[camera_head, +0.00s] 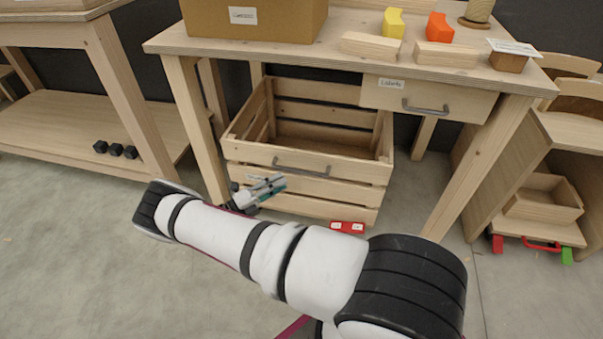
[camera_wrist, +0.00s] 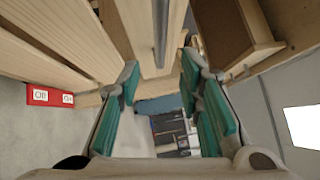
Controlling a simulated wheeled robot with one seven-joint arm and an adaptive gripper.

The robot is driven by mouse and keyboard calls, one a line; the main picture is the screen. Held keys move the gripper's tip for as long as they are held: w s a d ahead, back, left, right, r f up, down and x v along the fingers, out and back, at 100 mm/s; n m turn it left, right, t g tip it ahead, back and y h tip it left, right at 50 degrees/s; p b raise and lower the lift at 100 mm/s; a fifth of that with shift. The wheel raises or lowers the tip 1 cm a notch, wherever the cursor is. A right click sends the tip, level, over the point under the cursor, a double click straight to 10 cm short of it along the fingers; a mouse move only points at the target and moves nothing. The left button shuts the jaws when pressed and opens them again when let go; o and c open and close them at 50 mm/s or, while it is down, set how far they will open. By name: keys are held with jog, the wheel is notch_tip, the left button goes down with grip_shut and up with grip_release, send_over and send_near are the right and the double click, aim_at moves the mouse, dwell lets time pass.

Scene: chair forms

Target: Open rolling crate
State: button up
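The rolling crate (camera_head: 345,192) is a slatted wooden box on the floor under the workbench, with its open top visible and its inside looking empty. A grey bar handle (camera_head: 302,171) runs across its front. My gripper (camera_head: 276,184) is just in front of the crate's left front, a little below and left of the handle. In the wrist view, my gripper (camera_wrist: 158,92) has its teal-padded fingers apart with nothing between the pads. A grey bar (camera_wrist: 160,32), apparently the crate handle, lies ahead beyond the fingertips. I cannot tell any contact.
A red Off/On block (camera_head: 347,227) lies on the floor before the crate, also in the wrist view (camera_wrist: 50,97). The workbench (camera_head: 340,55) has a drawer labelled Labels (camera_head: 430,98) above. A wooden cart (camera_head: 540,228) stands right.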

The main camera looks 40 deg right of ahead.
aim_at(302, 170)
jog(key=d, duration=0.3)
jog(key=s+d+r, duration=0.1)
jog(key=d, duration=0.2)
jog(key=d+b, duration=0.1)
jog(key=d, duration=0.2)
jog(key=shift+s+d+r, duration=0.1)
jog(key=shift+s+r, duration=0.05)
grip_shut()
